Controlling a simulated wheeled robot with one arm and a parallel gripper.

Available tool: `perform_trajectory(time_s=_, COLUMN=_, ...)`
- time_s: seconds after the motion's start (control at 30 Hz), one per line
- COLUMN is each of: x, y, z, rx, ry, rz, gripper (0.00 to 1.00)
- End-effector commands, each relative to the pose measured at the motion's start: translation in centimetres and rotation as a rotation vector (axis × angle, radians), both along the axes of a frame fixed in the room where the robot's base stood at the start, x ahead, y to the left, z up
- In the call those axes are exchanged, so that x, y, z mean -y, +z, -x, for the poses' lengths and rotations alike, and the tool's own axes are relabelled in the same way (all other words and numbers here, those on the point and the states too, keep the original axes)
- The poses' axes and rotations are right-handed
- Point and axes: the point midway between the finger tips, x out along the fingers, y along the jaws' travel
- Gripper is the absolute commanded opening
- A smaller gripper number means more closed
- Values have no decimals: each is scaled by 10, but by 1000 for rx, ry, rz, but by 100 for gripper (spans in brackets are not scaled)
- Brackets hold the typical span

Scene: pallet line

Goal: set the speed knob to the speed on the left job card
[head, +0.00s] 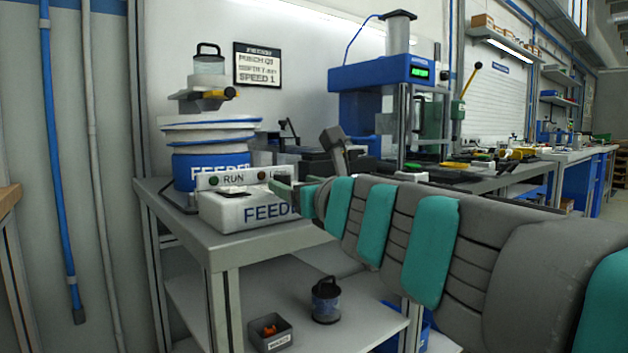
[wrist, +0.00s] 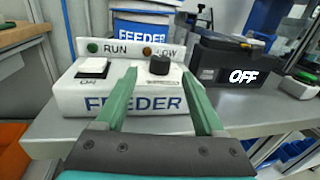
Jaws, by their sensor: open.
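The speed knob (wrist: 159,65) is a dark round knob on top of the white FEEDER control box (wrist: 75,98). In the wrist view it lies between and beyond my open gripper fingers (wrist: 160,88), which do not visibly touch it. I cannot read the knob's setting. A white rocker switch (wrist: 92,67) sits left of it, marked ON. The job card (head: 258,65) on the wall above the feeder reads FEEDER and SPEED 1. In the head view my gripper (head: 283,190) is at the box's right side and hides part of it and the knob.
A panel behind the knob carries a green RUN lamp (wrist: 92,47) and an amber LOW lamp (wrist: 147,51). The blue and white feeder bowl (head: 212,150) stands behind. A dark unit marked OFF (wrist: 240,66) is to the right. The grey bench top (head: 190,225) is clear in front.

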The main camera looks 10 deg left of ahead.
Motion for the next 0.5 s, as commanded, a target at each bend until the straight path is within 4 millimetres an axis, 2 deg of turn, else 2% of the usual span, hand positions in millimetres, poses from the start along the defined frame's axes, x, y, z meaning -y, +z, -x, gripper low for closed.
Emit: perform_trajectory(time_s=0.5, x=-38, y=0, z=-49, rx=1, ry=-2, rz=2, gripper=71)
